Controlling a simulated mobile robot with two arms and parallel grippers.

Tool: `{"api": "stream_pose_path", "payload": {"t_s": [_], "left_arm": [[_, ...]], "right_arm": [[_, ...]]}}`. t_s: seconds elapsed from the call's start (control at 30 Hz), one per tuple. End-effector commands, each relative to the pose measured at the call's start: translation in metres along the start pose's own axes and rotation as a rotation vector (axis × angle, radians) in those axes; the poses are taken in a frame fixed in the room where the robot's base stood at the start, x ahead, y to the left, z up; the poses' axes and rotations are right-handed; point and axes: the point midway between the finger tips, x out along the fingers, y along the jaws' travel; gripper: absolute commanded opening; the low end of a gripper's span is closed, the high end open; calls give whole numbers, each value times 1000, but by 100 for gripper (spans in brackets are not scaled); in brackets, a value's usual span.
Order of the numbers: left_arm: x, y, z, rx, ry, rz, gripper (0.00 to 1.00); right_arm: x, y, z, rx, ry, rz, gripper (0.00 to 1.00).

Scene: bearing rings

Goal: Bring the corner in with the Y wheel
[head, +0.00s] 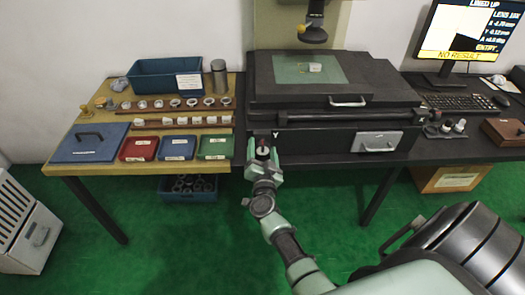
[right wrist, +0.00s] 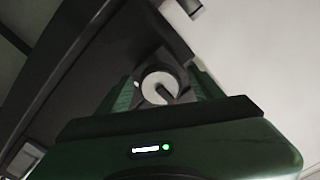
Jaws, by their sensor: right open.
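The measuring machine (head: 330,95) stands on a dark table, with a white "Y" mark on its front left. The Y wheel shows in the right wrist view as a pale round knob (right wrist: 150,79) with a dark slot-like mark. My right gripper (head: 263,152) is at the machine's front, just below the Y mark, and largely hides the wheel in the head view. In the right wrist view its open fingers (right wrist: 161,92) stand either side of the wheel; contact cannot be told. A small pale part (head: 315,68) lies on the glass stage (head: 290,70). My left gripper is out of view.
A monitor (head: 468,32) at the right reads "LINED UP" and "NO RESULT", its other lines hard to read. A camera head (head: 313,34) hangs above the stage. The left bench holds rings in rows, a blue bin (head: 160,74) and coloured trays.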

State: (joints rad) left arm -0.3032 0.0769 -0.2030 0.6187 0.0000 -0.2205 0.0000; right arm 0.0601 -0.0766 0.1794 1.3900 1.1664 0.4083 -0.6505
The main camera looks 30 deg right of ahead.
Motion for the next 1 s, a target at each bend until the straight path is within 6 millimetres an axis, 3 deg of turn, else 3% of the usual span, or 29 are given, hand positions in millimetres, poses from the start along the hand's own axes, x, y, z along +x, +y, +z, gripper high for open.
{"api": "stream_pose_path", "payload": {"t_s": [0.1,0.13,0.33,0.73,1.0], "left_arm": [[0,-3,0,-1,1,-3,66],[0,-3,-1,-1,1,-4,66],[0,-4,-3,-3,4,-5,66],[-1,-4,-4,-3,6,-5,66],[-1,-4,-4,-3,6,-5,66]], "right_arm": [[0,0,0,0,0,0,66],[0,0,0,-1,0,0,61],[0,0,0,-1,0,0,5],[0,0,0,215,0,0,4],[-1,0,0,234,0,0,4]]}}
